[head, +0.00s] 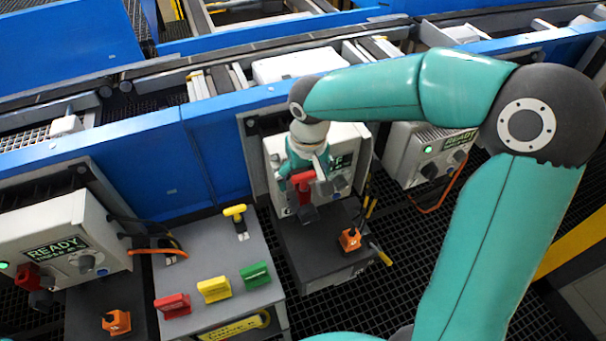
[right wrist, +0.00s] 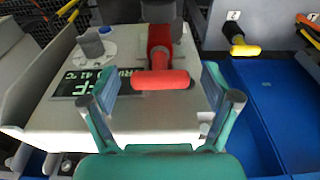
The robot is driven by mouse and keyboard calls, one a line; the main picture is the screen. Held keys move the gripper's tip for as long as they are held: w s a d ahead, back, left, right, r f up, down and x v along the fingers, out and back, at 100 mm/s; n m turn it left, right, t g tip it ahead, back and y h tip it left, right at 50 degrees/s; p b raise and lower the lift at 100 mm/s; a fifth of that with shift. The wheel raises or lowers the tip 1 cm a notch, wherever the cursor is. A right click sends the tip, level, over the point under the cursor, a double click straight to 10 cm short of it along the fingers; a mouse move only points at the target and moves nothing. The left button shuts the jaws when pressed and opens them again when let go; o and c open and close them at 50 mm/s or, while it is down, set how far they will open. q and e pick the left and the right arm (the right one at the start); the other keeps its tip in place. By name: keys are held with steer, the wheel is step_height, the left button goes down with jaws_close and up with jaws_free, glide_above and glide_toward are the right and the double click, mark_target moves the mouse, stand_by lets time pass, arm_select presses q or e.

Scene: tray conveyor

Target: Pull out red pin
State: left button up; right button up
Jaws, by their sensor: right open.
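The red pin (head: 304,183) has a T-shaped handle and sits in the front of the middle light-grey control box (head: 345,140). My right gripper (head: 306,170) is at this box, close over the handle and partly covering it. In the right wrist view, the red handle (right wrist: 160,80) lies crosswise between the spread fingers of my right gripper (right wrist: 165,102). Gaps show between the handle ends and the fingers, so the gripper is open and holds nothing. The pin's shaft end is hidden in the box. My left gripper is not in view.
Another control box (head: 60,240) with a green READY display and its own red handle (head: 28,277) stands at left. A grey stand (head: 215,255) carries red, yellow and green blocks and a yellow handle (head: 234,211). A blue conveyor wall (head: 215,150) runs behind.

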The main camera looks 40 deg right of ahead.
steer(key=shift+c, duration=0.3)
steer(key=c, duration=1.2)
steer(key=shift+r, duration=0.1)
steer(key=shift+r, duration=0.1)
steer(key=shift+r+p, duration=2.1)
steer(key=shift+r, duration=0.5)
steer(key=shift+r, duration=0.2)
steer(key=shift+r+p, duration=1.5)
steer(key=shift+r, duration=0.4)
